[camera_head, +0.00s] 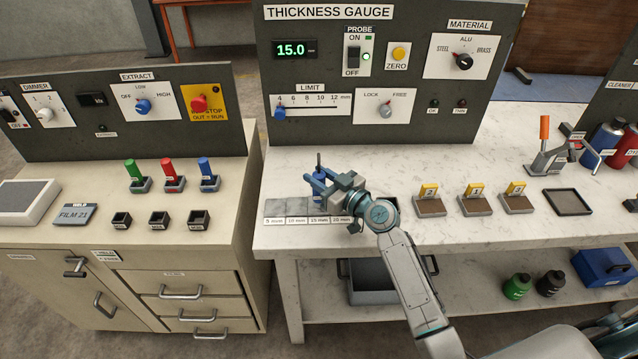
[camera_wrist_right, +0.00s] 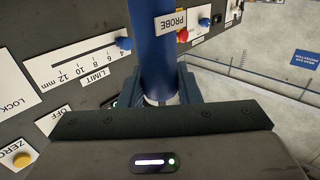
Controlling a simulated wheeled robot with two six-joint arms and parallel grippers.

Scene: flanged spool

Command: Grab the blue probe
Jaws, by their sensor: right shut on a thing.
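The blue probe (camera_wrist_right: 155,60) runs upright through the right wrist view, with a white PROBE label at its side. My right gripper (camera_head: 319,184) is shut on it, a finger on each side of the shaft. In the head view the probe's thin dark top (camera_head: 319,160) sticks up above the blue fingers; its lower part is mostly hidden by the gripper. It is at the stepped gauge block (camera_head: 288,205), near the 15 mm label. Whether its tip touches the block cannot be seen. My left gripper is not in view.
The thickness gauge panel (camera_head: 390,75) stands behind and its display reads 15.0. The PROBE switch (camera_head: 353,58) has a lit green lamp. Yellow-topped blocks (camera_head: 475,198) stand to the right on the white bench. A gap separates the left cabinet (camera_head: 215,240) from the bench.

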